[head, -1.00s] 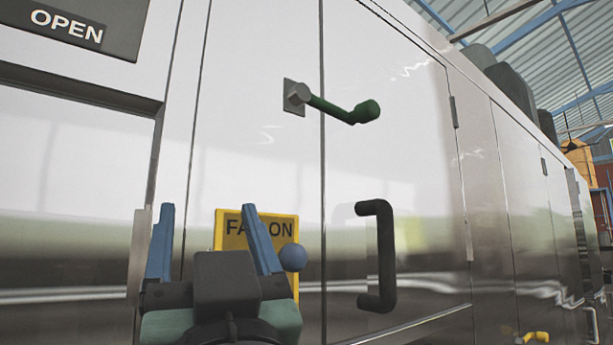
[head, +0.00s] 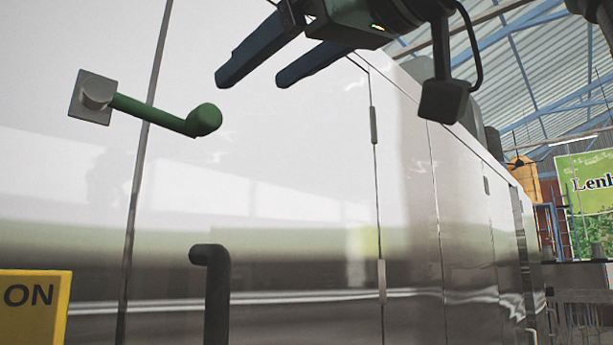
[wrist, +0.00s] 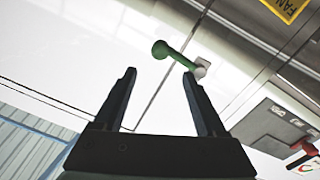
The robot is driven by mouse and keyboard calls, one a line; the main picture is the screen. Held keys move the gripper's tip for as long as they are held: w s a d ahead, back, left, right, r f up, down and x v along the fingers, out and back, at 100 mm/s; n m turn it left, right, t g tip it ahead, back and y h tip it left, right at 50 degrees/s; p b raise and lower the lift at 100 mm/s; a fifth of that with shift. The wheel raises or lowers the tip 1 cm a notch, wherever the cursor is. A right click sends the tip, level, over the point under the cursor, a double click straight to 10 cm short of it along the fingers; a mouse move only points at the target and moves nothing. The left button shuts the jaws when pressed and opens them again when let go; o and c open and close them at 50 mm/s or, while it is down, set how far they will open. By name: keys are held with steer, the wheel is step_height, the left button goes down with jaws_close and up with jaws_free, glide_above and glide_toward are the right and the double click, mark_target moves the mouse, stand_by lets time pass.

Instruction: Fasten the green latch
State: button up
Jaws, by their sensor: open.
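The green latch (head: 165,115) is a bar on a grey square mount (head: 93,98). In the head view it runs right and slightly down from the mount, across the door seam, to a rounded knob. My gripper (head: 248,80) is open and empty, up and to the right of the knob, with its blue fingers pointing down-left. In the wrist view the latch (wrist: 174,55) shows just beyond the fingertips, nearer the right finger, and the gripper (wrist: 160,78) has nothing between its fingers. I see no contact with the latch.
A black door handle (head: 212,290) sticks out below the latch. A yellow sign (head: 35,305) is at lower left. The cabinet door (head: 290,220) is a flat, shiny face, flush with the panel beside it. The space in front of it looks clear.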

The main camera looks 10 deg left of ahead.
mark_target(210, 112)
steer(key=p+x, duration=0.5)
steer(key=x, duration=0.6)
steer(key=shift+a+r, duration=0.1)
steer(key=shift+r, duration=0.05)
steer(key=shift+w+a+f+p, duration=0.2)
steer(key=shift+w+a+p, duration=0.1)
steer(key=shift+w+a, duration=0.2)
steer(key=shift+c, duration=0.3)
steer(key=shift+s, duration=0.1)
jaws_close()
